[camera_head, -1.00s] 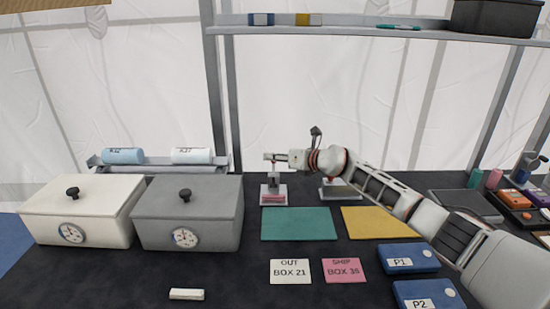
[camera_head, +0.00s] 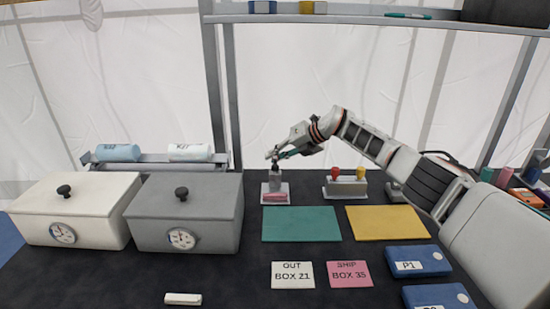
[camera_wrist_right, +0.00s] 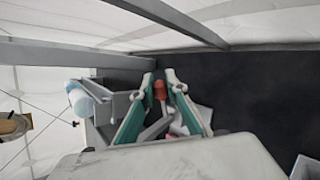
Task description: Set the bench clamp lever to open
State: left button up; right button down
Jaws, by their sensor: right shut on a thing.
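The bench clamp (camera_head: 276,187) is a small grey post on a pale base at the back middle of the bench, with a pink piece at its foot. My right gripper (camera_head: 275,157) reaches in from the right, angled down at the top of the clamp. In the right wrist view its green fingers (camera_wrist_right: 160,100) are on both sides of the red-tipped lever (camera_wrist_right: 160,90), closed on it. The lever's exact angle is hard to tell, as the gripper covers it in the head view. My left gripper is not in view.
A grey block with a red and a yellow knob (camera_head: 346,187) stands right of the clamp, under my forearm. A green mat (camera_head: 301,224) and a yellow mat (camera_head: 387,222) lie in front. A grey lidded box (camera_head: 184,220) is at left. A shelf (camera_head: 370,20) runs above.

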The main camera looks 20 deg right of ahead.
jog(key=shift+f, duration=0.15)
jog(key=c, duration=2)
grip_release()
jog(key=shift+o, duration=0.2)
jog(key=shift+s+d+r, duration=0.2)
jog(key=shift+d+r, duration=0.2)
jog(key=shift+r, duration=0.05)
jog(key=v, duration=1)
jog(key=shift+s+r, duration=0.25)
jog(key=shift+d, duration=0.15)
